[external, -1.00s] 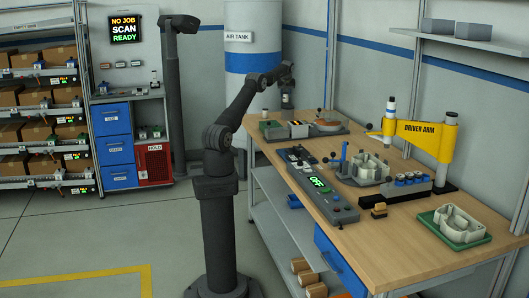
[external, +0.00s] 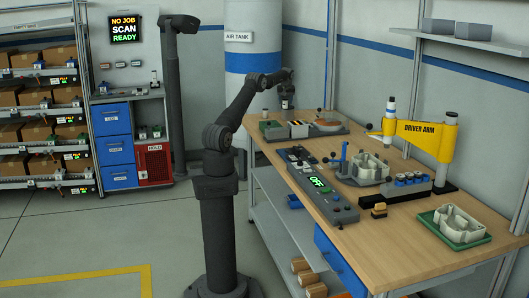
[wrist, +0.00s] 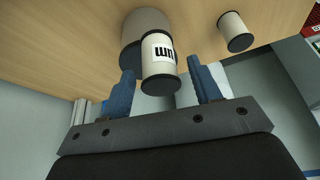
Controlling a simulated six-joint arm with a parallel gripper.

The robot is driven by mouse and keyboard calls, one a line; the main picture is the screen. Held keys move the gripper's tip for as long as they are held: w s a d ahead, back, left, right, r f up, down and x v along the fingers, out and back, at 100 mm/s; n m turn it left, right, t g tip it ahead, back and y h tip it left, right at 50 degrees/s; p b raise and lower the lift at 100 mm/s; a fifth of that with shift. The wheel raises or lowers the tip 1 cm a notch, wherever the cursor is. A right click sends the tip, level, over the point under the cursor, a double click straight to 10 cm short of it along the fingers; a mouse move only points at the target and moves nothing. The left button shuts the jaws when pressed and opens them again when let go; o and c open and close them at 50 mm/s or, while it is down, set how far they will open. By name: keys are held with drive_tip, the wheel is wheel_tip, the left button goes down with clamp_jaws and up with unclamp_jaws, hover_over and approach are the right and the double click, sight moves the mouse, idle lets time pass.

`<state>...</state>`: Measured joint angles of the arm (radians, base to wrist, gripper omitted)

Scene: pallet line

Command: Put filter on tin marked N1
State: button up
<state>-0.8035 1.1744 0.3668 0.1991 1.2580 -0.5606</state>
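In the wrist view my gripper (wrist: 161,75) is open, its two blue fingers on either side of a white cylinder (wrist: 158,57) with a dark end and a label with dark letters, partly legible. Narrow gaps show between cylinder and fingers. A wider grey cylinder (wrist: 133,30) shows behind it, partly hidden. A second white cylinder (wrist: 233,31) with a dark end stands apart to the right. I cannot tell which is the filter, and no N1 mark is readable. In the external view my gripper (external: 287,104) is low over the table's far left corner.
On the wooden table (external: 405,252), a small pale cylinder (external: 265,115) and a tray with coloured parts (external: 298,129) are close to my gripper. A control box (external: 320,186), a clamp fixture (external: 362,170) and the yellow driver arm (external: 430,132) stand further along. The front is mostly clear.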

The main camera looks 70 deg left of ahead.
drive_tip(key=shift+r, duration=0.1)
drive_tip(key=v, duration=1.2)
drive_tip(key=x, duration=1.2)
wheel_tip(320, 180, up, 2)
drive_tip(key=shift+r, duration=0.75)
